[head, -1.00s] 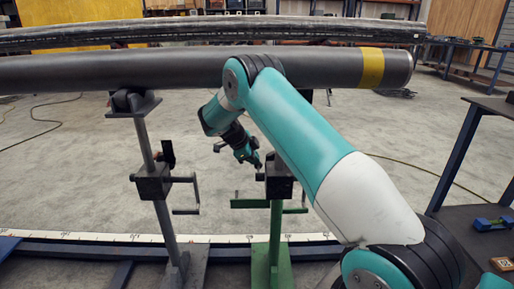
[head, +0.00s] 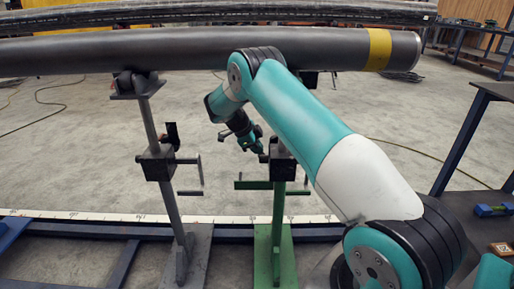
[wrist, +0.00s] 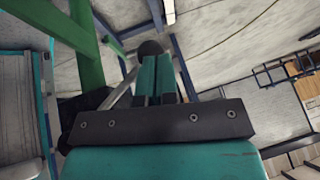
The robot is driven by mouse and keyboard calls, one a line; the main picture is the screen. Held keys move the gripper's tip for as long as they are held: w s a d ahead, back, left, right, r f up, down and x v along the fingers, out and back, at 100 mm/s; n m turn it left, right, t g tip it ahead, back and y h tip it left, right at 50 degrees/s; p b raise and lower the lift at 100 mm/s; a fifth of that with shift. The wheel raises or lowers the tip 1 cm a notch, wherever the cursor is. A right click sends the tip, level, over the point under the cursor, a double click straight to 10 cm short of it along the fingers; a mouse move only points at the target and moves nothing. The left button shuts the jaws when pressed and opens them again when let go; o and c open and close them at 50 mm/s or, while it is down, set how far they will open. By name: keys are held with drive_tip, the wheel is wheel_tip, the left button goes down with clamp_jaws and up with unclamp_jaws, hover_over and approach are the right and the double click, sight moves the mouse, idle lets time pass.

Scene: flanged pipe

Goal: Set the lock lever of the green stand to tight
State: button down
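The green stand (head: 276,235) rises under the pipe, with a dark clamp block (head: 284,165) on its post and a green crossbar (head: 254,185) below the block. My gripper (head: 262,153) points down just left of the block. In the wrist view my gripper's two teal fingers (wrist: 155,78) lie close together. A dark round knob (wrist: 150,48) shows at their tips, on what looks like a grey lever rod (wrist: 124,99). I cannot tell whether the fingers touch the knob. In the head view the lever is too small and hidden to read its setting.
A blue rail (head: 90,231) crosses the floor. A dark table (head: 480,232) is at right.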

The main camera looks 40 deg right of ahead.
drive_tip(key=shift+s+f, duration=0.15)
drive_tip(key=shift+f, duration=0.15)
drive_tip(key=w+a+r+p, duration=0.1)
drive_tip(key=w+a, duration=0.1)
drive_tip(key=a, duration=0.4)
drive_tip(key=w+a+r+p, duration=0.1)
drive_tip(key=w+a+r, duration=0.1)
drive_tip(key=a, duration=0.4)
drive_tip(key=shift+w+a+p, duration=0.25)
drive_tip(key=shift+a+p, duration=0.1)
drive_tip(key=shift+a, duration=0.05)
drive_tip(key=shift+r, duration=0.1)
